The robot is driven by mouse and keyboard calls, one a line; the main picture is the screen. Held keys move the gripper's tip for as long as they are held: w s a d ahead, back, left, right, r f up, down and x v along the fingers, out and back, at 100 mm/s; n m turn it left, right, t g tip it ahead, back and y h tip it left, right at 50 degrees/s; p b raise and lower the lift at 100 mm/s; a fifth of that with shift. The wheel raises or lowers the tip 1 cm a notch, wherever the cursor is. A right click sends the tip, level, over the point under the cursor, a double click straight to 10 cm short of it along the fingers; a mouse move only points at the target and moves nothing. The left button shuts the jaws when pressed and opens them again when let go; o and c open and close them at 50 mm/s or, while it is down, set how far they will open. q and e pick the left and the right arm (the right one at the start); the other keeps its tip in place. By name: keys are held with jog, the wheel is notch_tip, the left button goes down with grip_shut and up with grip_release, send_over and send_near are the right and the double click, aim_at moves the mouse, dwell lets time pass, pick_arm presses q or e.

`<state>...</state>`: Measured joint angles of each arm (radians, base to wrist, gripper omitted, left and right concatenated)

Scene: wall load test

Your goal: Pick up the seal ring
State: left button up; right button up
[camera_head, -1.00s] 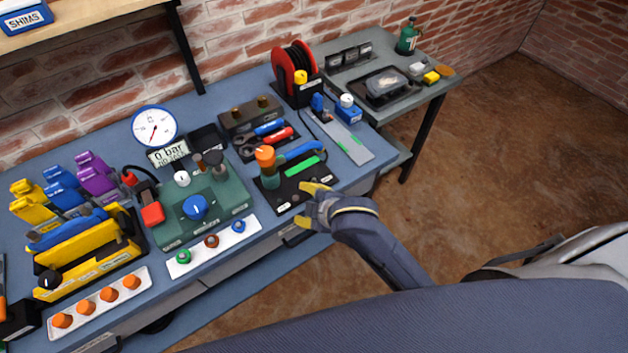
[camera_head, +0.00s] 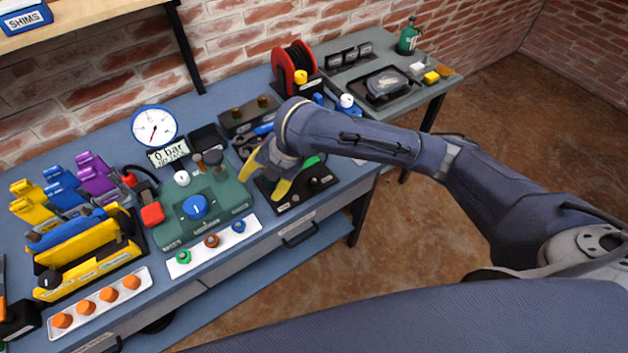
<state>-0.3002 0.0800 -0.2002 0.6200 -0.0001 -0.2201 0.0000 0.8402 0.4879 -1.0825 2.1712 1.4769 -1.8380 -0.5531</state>
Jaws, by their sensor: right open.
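My right gripper (camera_head: 263,180) reaches in from the right, fingers pointing down and open, with yellow fingertips spread. It hangs over the left part of the black board (camera_head: 318,190) at the bench's front edge, near the green fixture plate (camera_head: 172,229). A white strip (camera_head: 225,246) in front of the plate holds small round parts: green (camera_head: 183,256), brown (camera_head: 211,241) and blue (camera_head: 238,226). I cannot tell for sure which part is the seal ring. The gripper and forearm hide much of the black board and the tools behind it. My left gripper is not in view.
A pressure gauge (camera_head: 154,128) and a "0 bar" sign (camera_head: 168,153) stand behind the plate. Yellow blocks (camera_head: 85,253) and a tray of orange knobs (camera_head: 96,301) lie left. A red reel (camera_head: 293,65) and a grey side table (camera_head: 411,99) are at back right.

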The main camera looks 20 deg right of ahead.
jog(key=w+d+r+n+g+h, duration=0.3)
jog(key=d+r+h, duration=0.35)
jog(key=d, duration=0.65)
jog(key=y, duration=0.2)
send_over(314, 180)
notch_tip(314, 180, down, 10)
jog(key=shift+d+r, duration=0.15)
jog(key=shift+f, duration=2.65)
jog(key=c, duration=0.9)
